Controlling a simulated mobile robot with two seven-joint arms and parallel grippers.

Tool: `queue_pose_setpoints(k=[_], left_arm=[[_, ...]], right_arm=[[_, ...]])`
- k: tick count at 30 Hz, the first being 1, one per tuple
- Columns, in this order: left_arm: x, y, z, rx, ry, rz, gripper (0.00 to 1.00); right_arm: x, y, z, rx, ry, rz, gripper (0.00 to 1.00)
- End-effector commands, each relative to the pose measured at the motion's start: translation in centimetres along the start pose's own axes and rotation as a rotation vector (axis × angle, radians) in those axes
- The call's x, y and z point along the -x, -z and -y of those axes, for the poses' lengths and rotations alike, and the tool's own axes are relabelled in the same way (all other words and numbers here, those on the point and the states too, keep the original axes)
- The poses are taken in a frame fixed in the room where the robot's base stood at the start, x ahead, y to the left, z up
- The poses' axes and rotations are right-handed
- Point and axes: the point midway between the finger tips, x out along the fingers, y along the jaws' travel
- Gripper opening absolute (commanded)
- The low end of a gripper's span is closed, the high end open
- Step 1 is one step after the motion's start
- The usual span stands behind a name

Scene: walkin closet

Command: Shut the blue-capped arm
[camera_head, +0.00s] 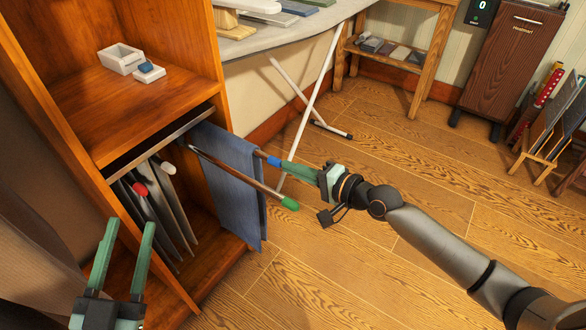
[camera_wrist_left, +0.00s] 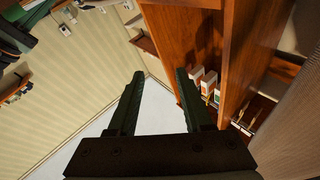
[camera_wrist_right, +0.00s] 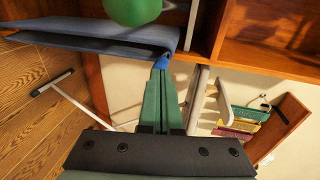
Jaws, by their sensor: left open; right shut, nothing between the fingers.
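The blue-capped arm ends in a small blue cap (camera_head: 273,161), and its rod sticks out of the wardrobe with a blue cloth (camera_head: 232,185) hanging over it. My right gripper (camera_head: 285,166) is shut and empty, its fingertips right at the blue cap; touching or just apart, I cannot tell. The cap (camera_wrist_right: 162,62) also shows just beyond the fingertips in the right wrist view. A green-capped arm (camera_head: 245,182) sticks out in front of the cloth, its green cap (camera_head: 290,204) nearer to me. My left gripper (camera_head: 129,226) is open and empty, low at the left.
Red-capped (camera_head: 140,188) and white-capped (camera_head: 168,168) arms sit inside the lower wardrobe compartment with dark garments. A small white box (camera_head: 121,58) stands on the shelf above. An ironing board (camera_head: 270,42) with crossed white legs stands behind. The wooden floor (camera_head: 410,180) at right is clear.

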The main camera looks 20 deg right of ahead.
Motion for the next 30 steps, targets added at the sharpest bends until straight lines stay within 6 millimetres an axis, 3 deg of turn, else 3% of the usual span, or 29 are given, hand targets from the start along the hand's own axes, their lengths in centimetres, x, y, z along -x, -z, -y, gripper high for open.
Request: queue_pose_setpoints(k=[11,21,30], left_arm=[[0.0,0.2,0.0,-0.003,0.0,-0.008,0.5],[0.0,-1.5,0.0,0.017,-0.001,0.068,0.5],[0.5,-2.5,-0.3,0.026,-0.001,0.098,0.5]], right_arm=[[-0.3,0.0,0.0,-0.001,0.0,0.0,0.0],[-4.6,-0.1,1.0,-0.002,0.002,-0.001,0.0],[-5.0,-0.2,1.0,-0.001,0.0,0.001,0.0]])
